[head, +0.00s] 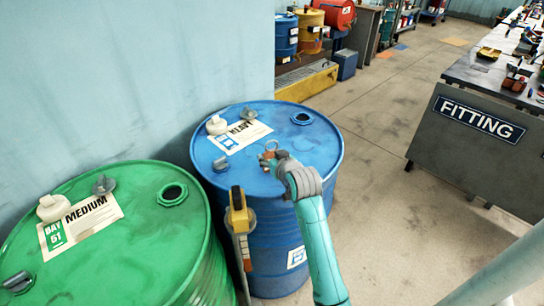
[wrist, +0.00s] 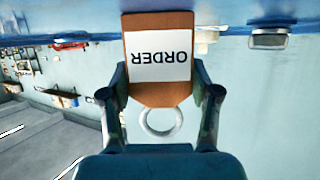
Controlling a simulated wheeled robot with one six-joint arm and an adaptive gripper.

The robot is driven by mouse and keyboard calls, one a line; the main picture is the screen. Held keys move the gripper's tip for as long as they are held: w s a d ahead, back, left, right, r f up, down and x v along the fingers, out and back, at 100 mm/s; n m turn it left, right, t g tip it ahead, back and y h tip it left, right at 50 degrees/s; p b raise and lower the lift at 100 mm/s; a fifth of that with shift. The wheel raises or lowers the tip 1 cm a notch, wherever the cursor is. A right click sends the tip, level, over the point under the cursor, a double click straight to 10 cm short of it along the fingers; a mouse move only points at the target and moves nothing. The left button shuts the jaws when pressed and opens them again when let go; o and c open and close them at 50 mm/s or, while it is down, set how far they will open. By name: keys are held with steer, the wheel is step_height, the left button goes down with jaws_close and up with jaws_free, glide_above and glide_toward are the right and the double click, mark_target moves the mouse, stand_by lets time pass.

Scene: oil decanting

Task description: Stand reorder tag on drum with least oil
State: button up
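My gripper (head: 273,160) is over the top of the blue drum (head: 262,185), near the middle of its lid. It is shut on the reorder tag (wrist: 160,98), an orange-brown plate with a white label reading ORDER and a pale ring. In the wrist view the tag appears upside down between the two fingers, with the blue lid along the picture's top edge. I cannot tell whether the tag touches the lid. The green drum (head: 150,240) stands at the lower left with a label reading MEDIUM (head: 80,222). The blue drum's label (head: 241,134) is hard to read. Oil levels are not visible.
A yellow-headed tool (head: 239,212) stands upright between the drums. White and grey caps sit on both lids. A pale wall (head: 130,80) is behind them. Open floor (head: 385,160) lies right, before a bench marked FITTING (head: 480,122). More drums (head: 310,30) stand at the back.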

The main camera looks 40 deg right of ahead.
steer(key=o, duration=0.4)
steer(key=shift+c, duration=0.2)
